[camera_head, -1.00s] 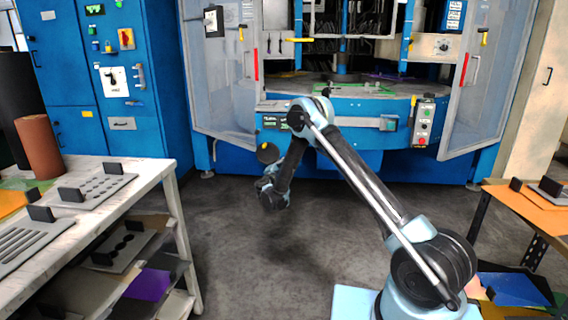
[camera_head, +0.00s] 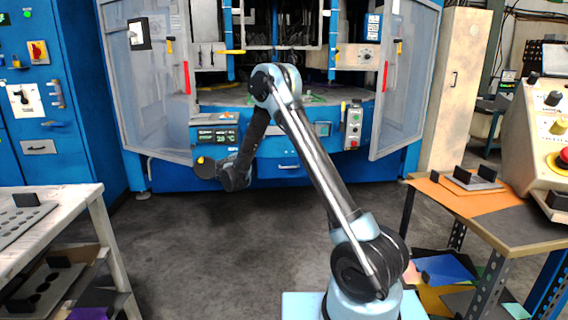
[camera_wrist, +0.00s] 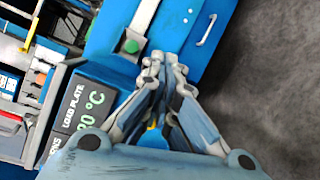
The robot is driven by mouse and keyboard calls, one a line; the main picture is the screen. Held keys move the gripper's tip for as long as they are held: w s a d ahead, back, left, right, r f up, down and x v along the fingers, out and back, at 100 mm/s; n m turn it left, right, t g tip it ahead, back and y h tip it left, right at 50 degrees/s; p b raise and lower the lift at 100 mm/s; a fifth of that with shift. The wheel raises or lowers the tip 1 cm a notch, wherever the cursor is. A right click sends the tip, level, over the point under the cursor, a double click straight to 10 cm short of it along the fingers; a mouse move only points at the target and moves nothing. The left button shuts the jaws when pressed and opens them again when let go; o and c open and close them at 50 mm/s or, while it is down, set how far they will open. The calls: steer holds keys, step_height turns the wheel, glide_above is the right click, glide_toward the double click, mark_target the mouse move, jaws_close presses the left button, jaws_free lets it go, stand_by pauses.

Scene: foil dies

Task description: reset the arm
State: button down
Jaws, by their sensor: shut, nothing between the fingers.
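My arm (camera_head: 315,160) rises from its base, bends at a high elbow and hangs down toward the blue machine. Its wrist end (camera_head: 232,172) is in front of the machine's lower panel, clear of the floor. The fingers cannot be made out in the head view. In the wrist view my gripper (camera_wrist: 166,62) has its fingertips together with nothing between them. Beyond it are the machine's blue front, a green button (camera_wrist: 131,46) and a display reading "LOAD PLATE" (camera_wrist: 85,108).
The blue machine (camera_head: 285,165) stands behind the arm with both doors (camera_head: 148,85) open. An orange-topped table (camera_head: 480,205) and a control console (camera_head: 540,130) are at right. The floor between is clear.

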steer(key=s+d+r+m+g+h, duration=0.1)
steer(key=s+d+r+m+g, duration=0.2)
steer(key=d, duration=0.5)
steer(key=s+d+r+m+g, duration=0.1)
steer(key=s+d+r+m, duration=0.15)
steer(key=s+d, duration=0.45)
steer(key=s+d+r+m+g+h, duration=0.15)
steer(key=d+r, duration=0.25)
steer(key=d, duration=0.6)
steer(key=s+d+m+g+y, duration=0.2)
steer(key=s+d+g, duration=0.1)
steer(key=s+d, duration=0.5)
steer(key=s+d+f+m+g+y, duration=0.1)
steer(key=s+d+f+m+g, duration=0.1)
steer(key=s, duration=0.8)
steer(key=s+d+f+m+g+y, duration=0.1)
steer(key=s+d+f+m, duration=0.15)
steer(key=s, duration=0.75)
steer(key=s+d+f+m+g+y, duration=0.1)
steer(key=s+d+f+m+g, duration=0.15)
steer(key=s, duration=0.75)
steer(key=s+a+f+m+y, duration=0.2)
steer(key=s+f, duration=0.3)
steer(key=s, duration=0.5)
steer(key=shift+a, duration=0.2)
steer(key=shift+y, duration=0.25)
